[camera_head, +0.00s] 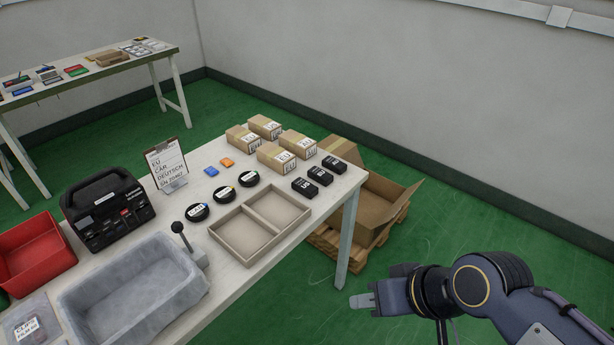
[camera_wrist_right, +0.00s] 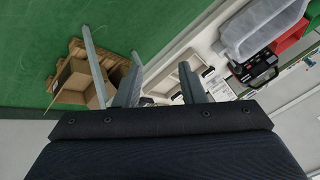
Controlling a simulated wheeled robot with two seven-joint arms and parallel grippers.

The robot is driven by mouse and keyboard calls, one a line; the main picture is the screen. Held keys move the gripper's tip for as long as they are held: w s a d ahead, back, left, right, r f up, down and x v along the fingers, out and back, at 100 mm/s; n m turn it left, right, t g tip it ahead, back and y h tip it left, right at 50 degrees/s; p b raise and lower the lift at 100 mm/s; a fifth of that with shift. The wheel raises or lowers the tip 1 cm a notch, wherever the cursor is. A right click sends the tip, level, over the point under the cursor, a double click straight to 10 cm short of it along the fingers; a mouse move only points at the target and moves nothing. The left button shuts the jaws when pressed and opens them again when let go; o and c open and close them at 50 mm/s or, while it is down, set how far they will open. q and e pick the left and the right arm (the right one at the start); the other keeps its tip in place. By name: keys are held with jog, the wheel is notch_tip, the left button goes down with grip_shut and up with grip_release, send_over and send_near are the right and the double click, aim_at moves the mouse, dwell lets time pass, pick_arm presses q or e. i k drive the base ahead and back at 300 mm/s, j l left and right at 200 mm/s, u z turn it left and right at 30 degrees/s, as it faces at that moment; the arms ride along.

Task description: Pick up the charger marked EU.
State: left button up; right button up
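Three small black chargers lie in a slanted row near the right end of the white table: a near one (camera_head: 306,187), a middle one (camera_head: 320,175) and a far one (camera_head: 334,163). Each has white lettering on top. The near one seems to read US; the other two are too small to read surely. My right gripper (camera_head: 363,301) is off the table's right end, well apart from the chargers. In the right wrist view its two fingers (camera_wrist_right: 160,68) stand apart with nothing between them. My left gripper is out of view.
Labelled cardboard boxes (camera_head: 276,158) stand behind the chargers. A beige two-part tray (camera_head: 243,243), black round discs (camera_head: 198,212), a grey bin (camera_head: 75,308) and a sign card (camera_head: 167,166) share the table (camera_head: 340,240).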

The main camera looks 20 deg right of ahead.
aim_at(320, 175)
jog(key=i+l+u, duration=0.2)
jog(key=l, duration=0.15)
jog(key=i+l+u, duration=0.25)
jog(key=l, duration=0.15)
jog(key=l+u, duration=0.2)
jog(key=l, duration=0.2)
jog(key=i+l+u, duration=0.2)
jog(key=l, duration=0.25)
jog(key=k, duration=0.05)
